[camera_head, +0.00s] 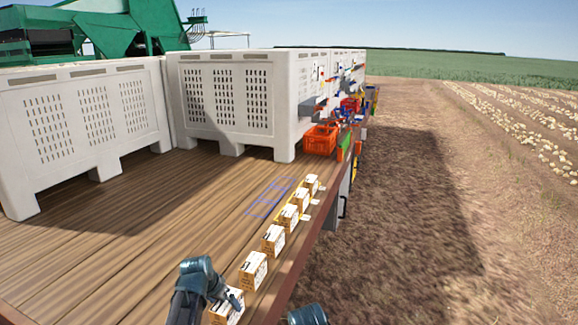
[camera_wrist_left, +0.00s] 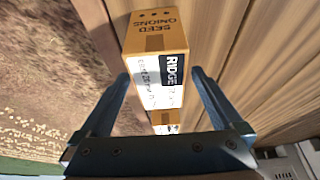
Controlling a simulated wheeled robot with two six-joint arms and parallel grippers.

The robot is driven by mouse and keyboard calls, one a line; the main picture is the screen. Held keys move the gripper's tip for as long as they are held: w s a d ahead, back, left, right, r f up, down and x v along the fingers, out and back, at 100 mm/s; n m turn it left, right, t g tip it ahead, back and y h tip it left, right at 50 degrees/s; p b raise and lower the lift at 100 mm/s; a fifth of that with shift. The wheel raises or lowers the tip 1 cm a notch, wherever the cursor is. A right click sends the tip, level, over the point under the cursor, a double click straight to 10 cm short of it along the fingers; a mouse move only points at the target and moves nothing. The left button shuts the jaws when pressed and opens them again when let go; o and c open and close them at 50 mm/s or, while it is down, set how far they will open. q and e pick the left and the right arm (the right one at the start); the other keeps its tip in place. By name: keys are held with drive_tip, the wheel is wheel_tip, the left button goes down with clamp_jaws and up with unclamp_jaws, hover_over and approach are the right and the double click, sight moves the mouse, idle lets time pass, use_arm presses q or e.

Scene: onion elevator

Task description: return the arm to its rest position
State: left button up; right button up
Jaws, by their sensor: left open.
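My left arm comes in at the bottom of the head view. Its gripper (camera_head: 236,299) is at the nearest seed onion box (camera_head: 226,312), close to the deck's edge. In the left wrist view the gripper (camera_wrist_left: 160,76) is open, with its fingers apart. A box (camera_wrist_left: 156,32) labelled "SEED ONIONS" and "RIDGE" shows between and beyond the fingertips. I cannot tell whether the fingers touch it. Another box (camera_wrist_left: 164,117) shows lower down between the fingers. A blue part of my other arm shows at the bottom edge of the head view; its gripper is out of sight.
Several seed onion boxes (camera_head: 273,240) stand in a row along the right edge of the wooden deck (camera_head: 130,240). White slatted bins (camera_head: 226,95) stand behind. An orange crate (camera_head: 320,140) sits at the far edge. The deck left of the boxes is clear.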

use_arm(q)
drive_tip(key=b+x, duration=0.2)
drive_tip(key=x, duration=0.1)
drive_tip(key=shift+f, duration=0.2)
use_arm(e)
wheel_tip(320, 180, down, 3)
drive_tip(key=shift+f, duration=0.1)
use_arm(q)
drive_tip(key=shift+s, duration=0.15)
